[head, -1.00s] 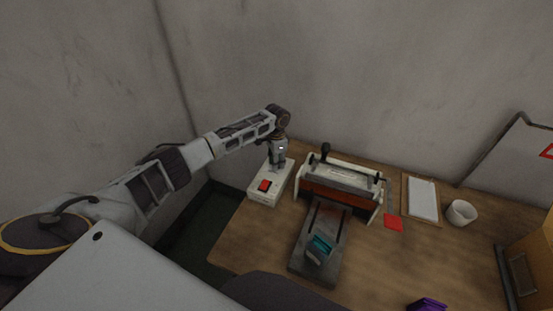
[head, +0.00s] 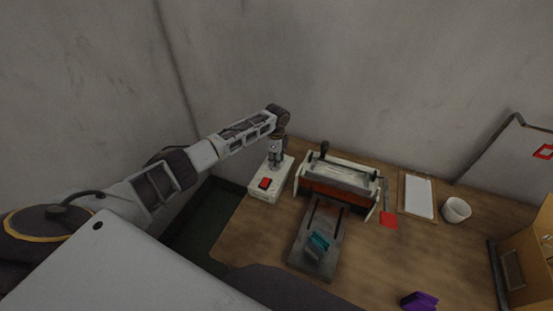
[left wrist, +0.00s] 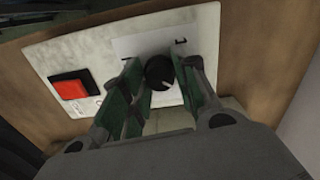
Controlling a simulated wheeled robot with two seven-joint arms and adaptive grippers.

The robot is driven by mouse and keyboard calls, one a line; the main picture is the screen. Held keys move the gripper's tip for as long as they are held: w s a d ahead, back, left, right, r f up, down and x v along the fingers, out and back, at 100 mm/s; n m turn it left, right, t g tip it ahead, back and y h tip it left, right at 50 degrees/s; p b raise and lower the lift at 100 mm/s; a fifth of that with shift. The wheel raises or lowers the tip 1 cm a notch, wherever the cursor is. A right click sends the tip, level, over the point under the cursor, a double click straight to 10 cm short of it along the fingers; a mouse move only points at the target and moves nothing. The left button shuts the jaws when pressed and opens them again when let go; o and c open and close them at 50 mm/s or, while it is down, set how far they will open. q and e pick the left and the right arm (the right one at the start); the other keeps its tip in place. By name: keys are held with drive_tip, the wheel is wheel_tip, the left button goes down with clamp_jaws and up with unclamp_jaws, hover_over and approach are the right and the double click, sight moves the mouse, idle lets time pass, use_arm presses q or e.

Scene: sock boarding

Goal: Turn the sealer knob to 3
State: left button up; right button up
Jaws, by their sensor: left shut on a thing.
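The sealer's control box is a white box (head: 256,190) on the table's left part, with a red switch (head: 264,184) at its near end. In the left wrist view the box's face (left wrist: 75,50) fills the middle, with the red switch (left wrist: 71,89) at left. A round black knob (left wrist: 160,72) sits on a white label plate (left wrist: 125,47); the numbers on it cannot be read. My left gripper (head: 275,163) points down over the box's far end. In the left wrist view its fingers (left wrist: 160,82) are shut on the knob, one on each side. My right gripper is not in view.
The sealer (head: 338,174) stands right of the box, with a grey sliding bed (head: 300,255) in front carrying a teal packet (head: 317,244).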

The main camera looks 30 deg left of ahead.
use_arm(q)
drive_tip(key=shift+m, duration=0.6)
drive_tip(key=o, duration=1)
drive_tip(key=shift+o, duration=0.2)
drive_tip(key=shift+r, duration=0.15)
wheel_tip(320, 180, up, 12)
drive_tip(key=shift+s+f, duration=0.1)
drive_tip(key=shift+f, duration=0.15)
idle(0.5)
